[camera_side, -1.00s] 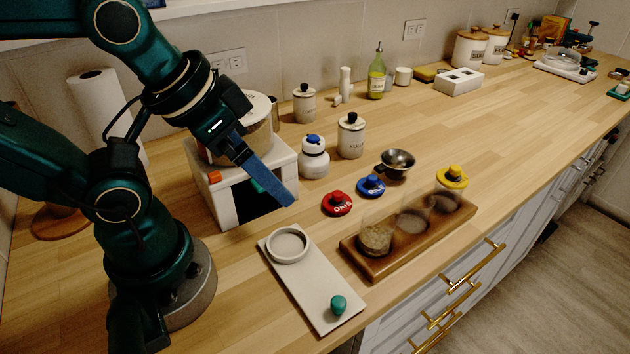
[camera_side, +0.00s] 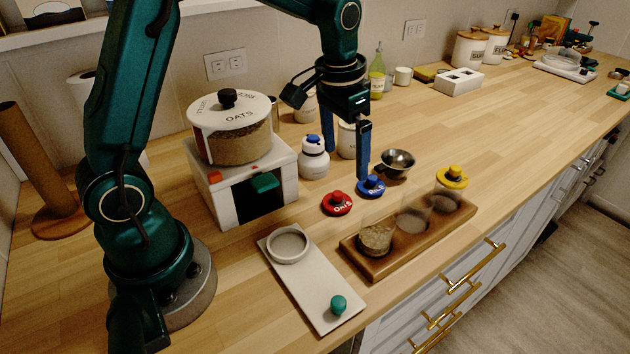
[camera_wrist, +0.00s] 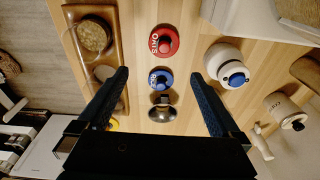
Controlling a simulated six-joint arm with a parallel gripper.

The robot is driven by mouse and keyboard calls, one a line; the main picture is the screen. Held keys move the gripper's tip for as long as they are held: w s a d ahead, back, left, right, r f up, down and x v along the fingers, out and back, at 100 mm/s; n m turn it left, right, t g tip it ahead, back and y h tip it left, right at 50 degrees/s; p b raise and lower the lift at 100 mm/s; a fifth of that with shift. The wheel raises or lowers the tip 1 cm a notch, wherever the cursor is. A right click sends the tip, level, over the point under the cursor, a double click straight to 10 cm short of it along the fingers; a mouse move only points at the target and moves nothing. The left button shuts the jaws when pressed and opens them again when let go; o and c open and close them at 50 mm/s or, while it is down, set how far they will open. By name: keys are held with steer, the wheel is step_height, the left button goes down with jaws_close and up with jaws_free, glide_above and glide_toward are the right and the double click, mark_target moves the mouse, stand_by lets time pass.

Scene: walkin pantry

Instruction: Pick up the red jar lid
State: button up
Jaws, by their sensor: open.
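The red jar lid (camera_side: 337,203), with a round knob and white lettering, lies flat on the wooden counter. It also shows at the top middle of the wrist view (camera_wrist: 164,41). The blue jar lid (camera_side: 371,186) lies just to its right, and in the wrist view it lies below the red one (camera_wrist: 160,78). My gripper (camera_side: 347,165) points down above the counter, near the blue lid and up and right of the red lid in the side view. Its two blue fingers are spread wide with nothing between them, and the fingertips (camera_wrist: 158,74) frame the blue lid in the wrist view.
A wooden tray (camera_side: 378,272) with glass jars, one with a yellow lid (camera_side: 452,177), stands in front. A metal cup (camera_side: 397,163) sits behind the blue lid. A white bottle (camera_side: 314,158) and a canister (camera_side: 346,141) stand behind. The oats dispenser (camera_side: 240,180) is left.

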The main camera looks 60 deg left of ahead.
mark_target(338, 193)
steer(key=shift+g, duration=0.7)
steer(key=f, duration=0.5)
steer(key=shift+s+a+f, duration=0.1)
steer(key=shift+a+f, duration=0.1)
steer(key=shift+a, duration=0.2)
steer(key=shift+f, duration=2.25)
steer(key=c, duration=1.3)
